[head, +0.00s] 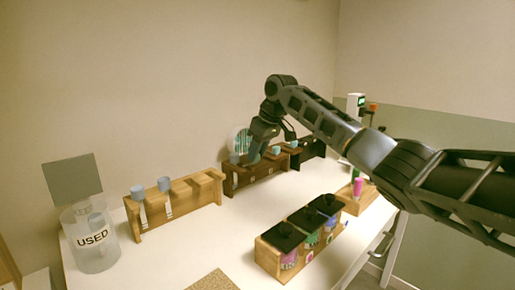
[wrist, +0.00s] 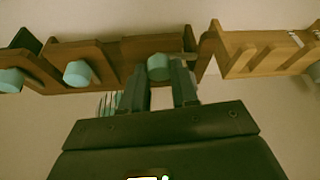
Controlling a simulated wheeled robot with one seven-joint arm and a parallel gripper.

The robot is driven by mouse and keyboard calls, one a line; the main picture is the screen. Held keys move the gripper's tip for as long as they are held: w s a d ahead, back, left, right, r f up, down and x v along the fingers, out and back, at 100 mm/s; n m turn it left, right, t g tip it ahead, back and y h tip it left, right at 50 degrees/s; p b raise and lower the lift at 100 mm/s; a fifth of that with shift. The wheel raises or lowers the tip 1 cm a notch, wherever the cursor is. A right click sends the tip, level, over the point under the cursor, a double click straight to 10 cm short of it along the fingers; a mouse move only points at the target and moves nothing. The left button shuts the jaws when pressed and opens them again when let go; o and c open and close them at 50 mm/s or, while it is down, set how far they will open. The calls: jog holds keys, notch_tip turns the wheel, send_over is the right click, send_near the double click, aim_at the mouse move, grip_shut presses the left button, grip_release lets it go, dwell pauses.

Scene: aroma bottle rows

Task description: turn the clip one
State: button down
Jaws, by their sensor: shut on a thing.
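My gripper (head: 252,158) is over the left part of the brown rack (head: 270,169) at the back of the table. In the wrist view, its two dark fingers (wrist: 160,88) are a short gap apart, with a teal-capped piece (wrist: 158,67) at their tips, and they are shut on it. That piece is by the rack's edge; its lower part is hidden. I cannot tell which thing the task calls the clip. More teal caps show along the rack (wrist: 77,73) in the wrist view.
A light wood rack (head: 182,203) with two grey-blue caps stands left of the brown one. A clear jar marked USED (head: 92,240) is at the far left. A wooden box of black-lidded bottles (head: 268,260) stands in front. The white table between is mostly clear.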

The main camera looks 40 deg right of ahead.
jog(key=m+p, duration=0.1)
jog(key=m+h+p, duration=0.1)
jog(key=p, duration=0.1)
jog(key=m+p, duration=0.1)
jog(key=m, duration=0.1)
jog(key=shift+a+r+h+p, duration=0.2)
jog(key=shift+a+h+p, duration=0.05)
jog(key=shift+h+p, duration=0.05)
jog(key=m+p, duration=0.2)
jog(key=m+g+h+p, duration=0.1)
jog(key=m, duration=0.1)
jog(key=shift+m+h+p, duration=0.3)
jog(key=shift+m+p, duration=0.05)
jog(key=shift+m, duration=0.05)
jog(key=m, duration=0.1)
jog(key=m+h, duration=0.1)
jog(key=m, duration=0.1)
jog(key=shift+w+a+f+m+g+p, duration=0.1)
jog(key=shift+f+m+g+p, duration=0.1)
jog(key=shift+m+g+p, duration=0.15)
jog(key=m, duration=0.2)
jog(key=m+g, duration=0.1)
jog(key=m, duration=0.1)
jog(key=shift+w+g+h, duration=0.1)
jog(key=shift+g+h, duration=0.15)
jog(key=shift+h, duration=0.15)
jog(key=c, duration=0.9)
grip_release()
jog(key=shift+o, duration=0.2)
jog(key=shift+r, duration=0.1)
